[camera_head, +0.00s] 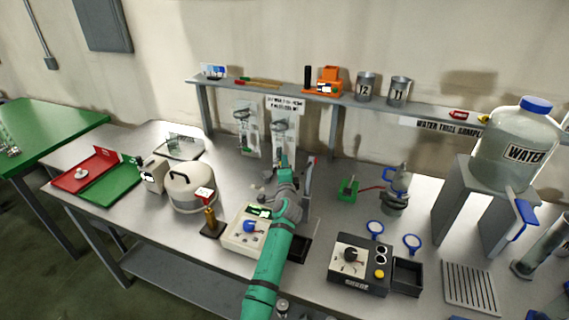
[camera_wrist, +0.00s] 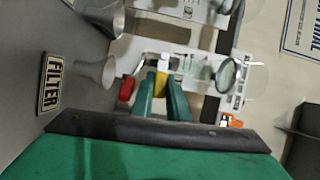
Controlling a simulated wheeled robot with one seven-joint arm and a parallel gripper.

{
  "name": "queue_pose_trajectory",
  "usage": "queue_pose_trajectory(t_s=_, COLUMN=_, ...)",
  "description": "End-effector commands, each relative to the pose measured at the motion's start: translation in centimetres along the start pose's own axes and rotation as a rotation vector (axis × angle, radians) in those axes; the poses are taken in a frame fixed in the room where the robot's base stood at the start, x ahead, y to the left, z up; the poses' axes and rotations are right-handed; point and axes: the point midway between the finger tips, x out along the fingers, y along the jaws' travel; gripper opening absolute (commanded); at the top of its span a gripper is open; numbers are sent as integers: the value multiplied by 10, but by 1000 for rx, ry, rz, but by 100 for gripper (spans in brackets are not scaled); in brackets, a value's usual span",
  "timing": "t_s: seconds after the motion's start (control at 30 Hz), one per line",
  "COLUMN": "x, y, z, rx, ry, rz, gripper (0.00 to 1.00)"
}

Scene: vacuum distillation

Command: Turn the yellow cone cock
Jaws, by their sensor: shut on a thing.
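The yellow cone cock (camera_wrist: 161,82) shows in the wrist view between the tips of my gripper (camera_wrist: 162,92). The green fingers touch it from both sides and are shut on it. Behind it stands a white panel (camera_wrist: 180,60) with glassware drawn or mounted on it. A red piece (camera_wrist: 127,88) sits just left of the fingers. In the head view my green arm reaches over the table, and my gripper (camera_head: 284,162) is at the foot of the right white panel (camera_head: 285,118). The cock itself is hidden or too small to tell there.
Metal funnels (camera_wrist: 96,72) and a FILTER sign (camera_wrist: 50,83) are close on the left in the wrist view.

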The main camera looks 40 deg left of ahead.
Motion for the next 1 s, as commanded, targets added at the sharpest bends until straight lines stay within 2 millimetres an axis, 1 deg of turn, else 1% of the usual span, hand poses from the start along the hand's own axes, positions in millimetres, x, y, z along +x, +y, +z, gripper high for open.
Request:
queue_pose_trajectory(t_s=0.03, x=0, y=4, z=0, rx=15, ry=-1, rz=-3, gripper=0)
queue_pose_trajectory(t_s=0.23, x=0, y=5, z=0, rx=61, ry=-1, rz=-23, gripper=0)
queue_pose_trajectory(t_s=0.67, x=0, y=6, z=1, rx=73, ry=-2, rz=-27, gripper=0)
queue_pose_trajectory(t_s=0.7, x=0, y=6, z=1, rx=74, ry=-2, rz=-27, gripper=19)
queue_pose_trajectory(t_s=0.77, x=0, y=6, z=1, rx=73, ry=-2, rz=-27, gripper=33)
queue_pose_trajectory(t_s=1.0, x=0, y=7, z=1, rx=72, ry=-2, rz=-24, gripper=33)
